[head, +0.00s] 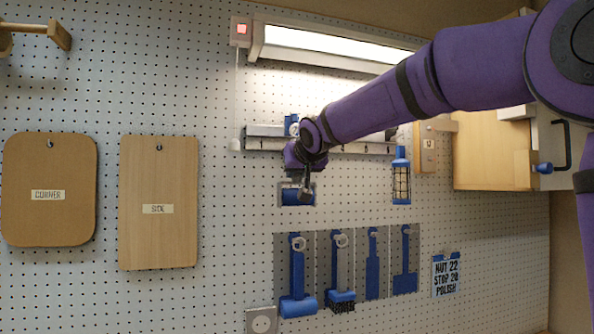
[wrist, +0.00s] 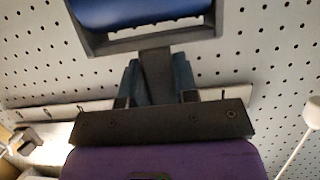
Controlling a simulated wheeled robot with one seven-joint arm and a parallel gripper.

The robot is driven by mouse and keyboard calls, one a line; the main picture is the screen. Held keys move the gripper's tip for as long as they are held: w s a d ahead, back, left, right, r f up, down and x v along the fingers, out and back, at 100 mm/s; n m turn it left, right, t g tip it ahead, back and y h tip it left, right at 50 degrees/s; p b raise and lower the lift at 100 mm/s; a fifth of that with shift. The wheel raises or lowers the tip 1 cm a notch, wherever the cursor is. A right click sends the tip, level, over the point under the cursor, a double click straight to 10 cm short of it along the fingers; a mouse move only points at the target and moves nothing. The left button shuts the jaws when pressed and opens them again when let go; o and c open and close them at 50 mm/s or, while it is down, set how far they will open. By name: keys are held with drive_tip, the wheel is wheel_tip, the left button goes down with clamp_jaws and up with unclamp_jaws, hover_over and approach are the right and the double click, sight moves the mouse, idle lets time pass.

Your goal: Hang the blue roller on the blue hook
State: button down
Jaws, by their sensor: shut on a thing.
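The blue roller (head: 293,197) sits in a dark rectangular frame in front of the pegboard, just below the rail. Its blue cylinder (wrist: 145,12) and dark handle also show at the top of the wrist view. My gripper (head: 304,181) is shut on the handle; in the wrist view its two fingers (wrist: 156,80) flank it. The metal rail (head: 350,148) runs across the pegboard behind my wrist. A small blue piece (head: 291,122) shows at the rail above my gripper; I cannot tell whether it is the blue hook. My arm hides part of the rail.
A lit lamp (head: 330,42) is above the rail. A blue caged lantern (head: 401,180) hangs at right. Several blue tools (head: 298,270) hang on grey panels below. Two wooden boards (head: 158,200) hang left. A pull cord's white knob (head: 235,145) hangs left of the rail. A wooden cabinet (head: 490,155) stands right.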

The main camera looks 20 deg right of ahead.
idle(0.3)
drive_tip(key=c, duration=0.8)
unclamp_jaws()
drive_tip(key=shift+s, duration=0.15)
drive_tip(key=v, duration=1)
drive_tip(key=shift+s+r, duration=0.25)
drive_tip(key=s+d+f+g, duration=0.3)
drive_tip(key=s+f+g, duration=0.1)
drive_tip(key=s+f, duration=1)
drive_tip(key=s+d+f+g, duration=0.4)
drive_tip(key=s+f, duration=1)
drive_tip(key=s, duration=0.2)
drive_tip(key=shift+s+f, duration=0.3)
drive_tip(key=shift+s, duration=0.05)
